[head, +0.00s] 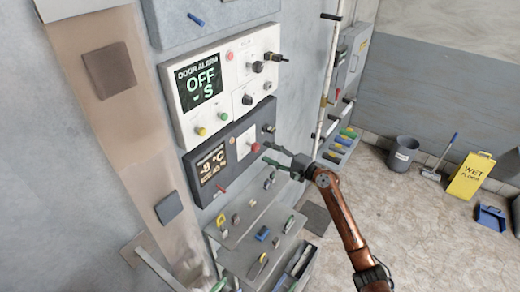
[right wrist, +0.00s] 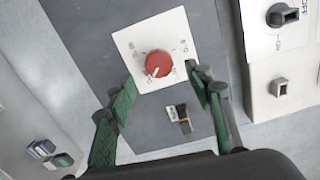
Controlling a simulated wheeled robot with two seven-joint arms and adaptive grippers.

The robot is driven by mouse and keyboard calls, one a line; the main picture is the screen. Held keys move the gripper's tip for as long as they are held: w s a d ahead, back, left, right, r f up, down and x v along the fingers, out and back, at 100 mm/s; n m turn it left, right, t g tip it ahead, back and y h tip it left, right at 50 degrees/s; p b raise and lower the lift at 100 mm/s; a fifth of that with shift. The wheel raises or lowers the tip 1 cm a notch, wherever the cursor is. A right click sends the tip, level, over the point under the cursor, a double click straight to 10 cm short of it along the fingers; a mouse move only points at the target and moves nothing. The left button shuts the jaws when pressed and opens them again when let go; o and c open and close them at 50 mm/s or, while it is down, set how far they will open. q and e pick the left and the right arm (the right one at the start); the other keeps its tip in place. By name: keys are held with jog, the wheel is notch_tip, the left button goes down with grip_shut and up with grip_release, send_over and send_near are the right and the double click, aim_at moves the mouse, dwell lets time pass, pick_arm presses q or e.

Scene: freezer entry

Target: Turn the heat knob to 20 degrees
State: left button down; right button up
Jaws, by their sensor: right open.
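The red round heat knob (right wrist: 158,63) sits on a white square plate (right wrist: 178,22) with small dial marks, too small to read surely. A pale mark on the knob points to its lower left in the right wrist view. In the head view the knob (head: 255,147) is on the dark grey panel, beside an amber display (head: 211,165) that seems to read -8 °C. My right gripper (head: 267,154) is open, its green-padded fingers in front of the knob. In the right wrist view its fingertips (right wrist: 160,76) are at either side below the knob; contact is not visible. My left gripper is not seen.
Above is a white door alarm panel (head: 243,48) with an OFF display and several knobs. Below, a grey shelf (head: 236,236) holds small items. A small latch-like part (right wrist: 178,117) is under the knob plate.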

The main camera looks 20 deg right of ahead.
jog(key=v, duration=0.5)
jog(key=shift+s+d, duration=0.1)
jog(key=shift+s, duration=0.05)
